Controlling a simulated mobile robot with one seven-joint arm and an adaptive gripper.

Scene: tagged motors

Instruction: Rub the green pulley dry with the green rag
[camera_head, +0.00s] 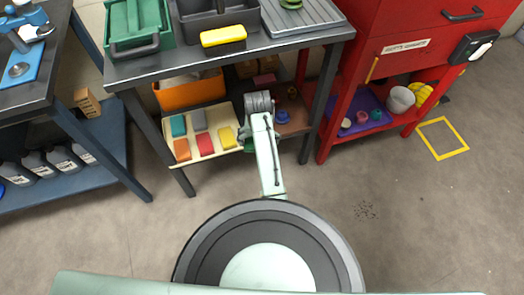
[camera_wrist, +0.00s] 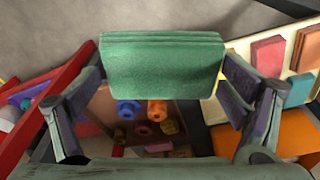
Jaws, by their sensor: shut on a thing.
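My gripper (camera_wrist: 162,88) is shut on a folded green rag (camera_wrist: 163,66), which spans between its two fingers in the wrist view. In the head view my gripper points down at the lower shelf of the middle bench, and its fingertips are mostly hidden by my own arm. A green round part (camera_head: 291,4), likely the green pulley, sits on the grey ribbed tray (camera_head: 318,24) on the bench top, cut off by the picture's upper edge. The rag is well apart from it.
A cream tray (camera_head: 221,152) of coloured folded rags and an orange bin (camera_head: 190,91) are on the lower shelf. A brown tray (camera_wrist: 112,150) holds several small coloured parts below the rag. A yellow block (camera_head: 223,36) lies at the bench's front edge. A red cabinet (camera_head: 398,62) stands right.

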